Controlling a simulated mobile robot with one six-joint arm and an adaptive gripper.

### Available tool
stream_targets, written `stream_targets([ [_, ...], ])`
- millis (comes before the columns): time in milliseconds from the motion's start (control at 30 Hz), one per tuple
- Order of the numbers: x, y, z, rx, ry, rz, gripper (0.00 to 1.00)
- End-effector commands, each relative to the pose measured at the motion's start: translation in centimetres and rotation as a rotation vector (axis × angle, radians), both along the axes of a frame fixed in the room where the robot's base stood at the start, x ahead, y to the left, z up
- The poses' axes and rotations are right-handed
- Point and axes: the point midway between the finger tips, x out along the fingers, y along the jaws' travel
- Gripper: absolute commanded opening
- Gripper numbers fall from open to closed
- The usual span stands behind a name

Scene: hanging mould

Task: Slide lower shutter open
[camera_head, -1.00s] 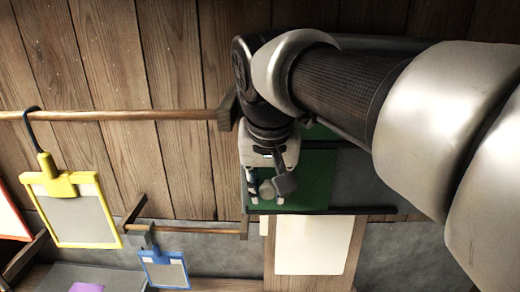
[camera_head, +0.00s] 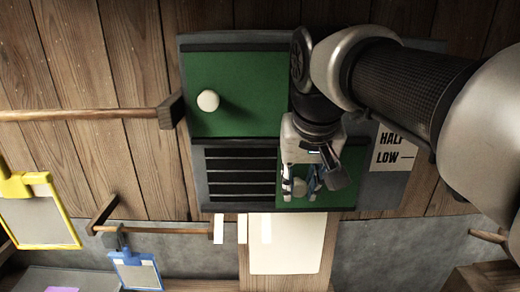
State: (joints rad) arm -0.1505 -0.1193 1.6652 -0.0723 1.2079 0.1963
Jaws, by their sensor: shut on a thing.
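The lower shutter (camera_head: 325,197) is a green panel in the lower track of a dark wall frame. Its left part and right part show around my gripper. My gripper (camera_head: 300,190) points down in front of it, with its fingers shut on the shutter's pale round knob (camera_head: 299,184). To the left of the shutter, dark horizontal slats (camera_head: 240,172) are uncovered. The upper shutter (camera_head: 265,85) is a green panel with a white round knob (camera_head: 208,100), and it covers the left of the upper track.
A label with "HALF" and "LOW" (camera_head: 392,148) is on the frame's right, partly behind my arm. A wooden rail (camera_head: 80,114) ends beside the frame. Yellow (camera_head: 40,212) and blue (camera_head: 137,270) framed pieces hang at left. A pale panel (camera_head: 287,245) is below.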

Motion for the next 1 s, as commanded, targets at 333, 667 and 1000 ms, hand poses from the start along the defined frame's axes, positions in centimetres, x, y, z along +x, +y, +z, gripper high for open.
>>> stream_targets([
  [333,-0.1,-0.3,-0.1,-0.006,0.005,-0.004,0.31],
  [667,-0.1,-0.1,-0.1,-0.005,0.003,-0.002,0.47],
  [1000,-0.4,-0.1,0.9,-0.003,0.000,-0.001,0.47],
])
